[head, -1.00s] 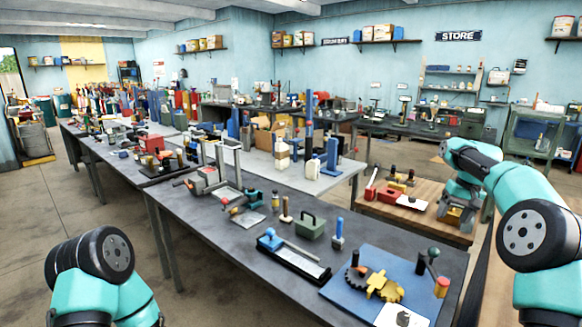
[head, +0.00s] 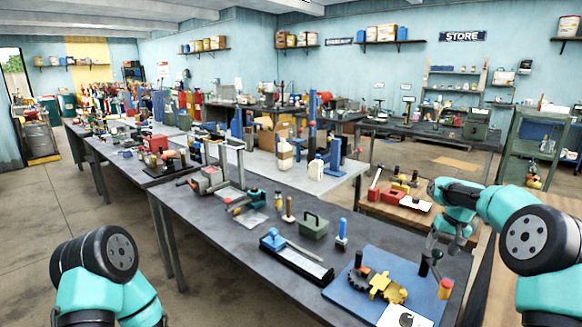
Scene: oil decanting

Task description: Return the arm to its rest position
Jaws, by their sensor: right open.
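My right arm comes in from the right in the head view. Its gripper (head: 444,246) is open, with nothing seen between the fingers. It hangs between the dark bench (head: 215,215) and the wooden table (head: 393,208), above the bench's right end in the picture. The red-handled lever on the blue board is just below it in the picture; I cannot tell how far apart they are. My left arm shows only as a teal and black joint at the lower left, and its gripper is out of view. Two white jugs, one (head: 285,156) and another (head: 316,169), stand on the grey-topped bench behind.
A blue board (head: 345,294) with dark and yellow gears lies at the bench's right end. A green toolbox (head: 313,227) and a blue-handled tool on a black base (head: 296,265) stand left of it. Red items (head: 396,190) sit on the wooden table.

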